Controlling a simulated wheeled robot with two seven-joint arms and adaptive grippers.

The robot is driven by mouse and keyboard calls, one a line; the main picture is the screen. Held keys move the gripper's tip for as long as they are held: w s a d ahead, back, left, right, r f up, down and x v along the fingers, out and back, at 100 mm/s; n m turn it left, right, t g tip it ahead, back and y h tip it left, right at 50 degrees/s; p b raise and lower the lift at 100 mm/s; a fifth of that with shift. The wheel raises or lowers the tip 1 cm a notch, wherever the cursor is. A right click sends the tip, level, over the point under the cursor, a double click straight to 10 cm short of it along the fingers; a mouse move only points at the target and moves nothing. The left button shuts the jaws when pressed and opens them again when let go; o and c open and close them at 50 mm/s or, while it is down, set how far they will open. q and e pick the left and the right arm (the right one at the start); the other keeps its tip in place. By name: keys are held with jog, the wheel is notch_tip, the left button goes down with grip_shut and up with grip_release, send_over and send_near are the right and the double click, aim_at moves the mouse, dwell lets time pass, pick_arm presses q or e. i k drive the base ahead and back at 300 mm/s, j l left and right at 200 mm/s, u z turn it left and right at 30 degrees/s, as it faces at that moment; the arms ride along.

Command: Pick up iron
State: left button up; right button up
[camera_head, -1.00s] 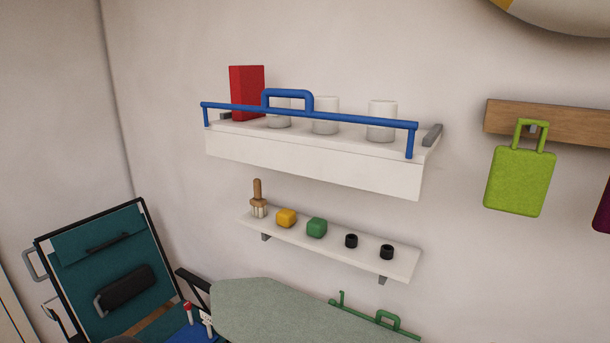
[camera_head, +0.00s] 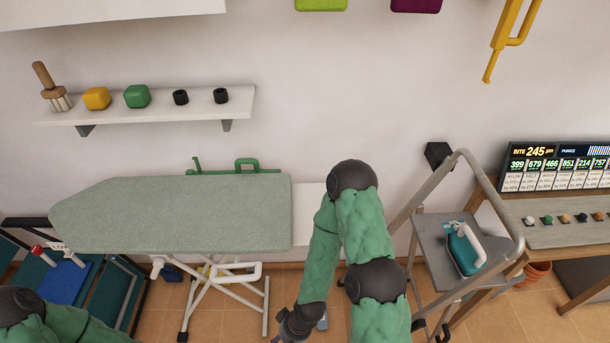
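A teal iron (camera_head: 464,250) with a white handle rests on the top step of a grey step stool, right of centre in the head view. My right arm stands in the middle of the view, left of the stool. My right gripper (camera_head: 298,325) hangs low at the bottom edge, partly cut off and well apart from the iron. I cannot tell whether its fingers are open or shut. My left arm shows only as a piece in the bottom left corner; its gripper is out of view.
The step stool (camera_head: 432,247) has raised side rails around the iron. An ironing board (camera_head: 180,218) stands to the left under a wall shelf (camera_head: 160,112). A wooden bench (camera_head: 560,236) with small knobs and a display (camera_head: 560,166) is at the right, a terracotta pot (camera_head: 535,273) below it.

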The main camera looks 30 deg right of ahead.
aim_at(465, 250)
jog(key=z, duration=0.45)
jog(key=l+z, duration=0.1)
jog(key=z, duration=0.85)
jog(key=l+z, duration=0.1)
jog(key=z, duration=0.85)
jog(key=k+j+u, duration=0.1)
jog(key=k+u, duration=0.35)
jog(key=k, duration=0.15)
jog(key=u, duration=2.15)
jog(key=k+l+u, duration=0.15)
jog(key=l, duration=0.35)
jog(key=k+l+u, duration=0.15)
jog(key=l, duration=0.3)
jog(key=k+l+u, duration=0.2)
jog(key=k+l, duration=0.15)
jog(key=k+l+u, duration=0.15)
jog(key=l, duration=0.35)
jog(key=k+l, duration=0.35)
jog(key=l, duration=0.15)
jog(key=k+l, duration=0.75)
jog(key=l, duration=0.25)
jog(key=k+l, duration=0.35)
jog(key=l, duration=0.15)
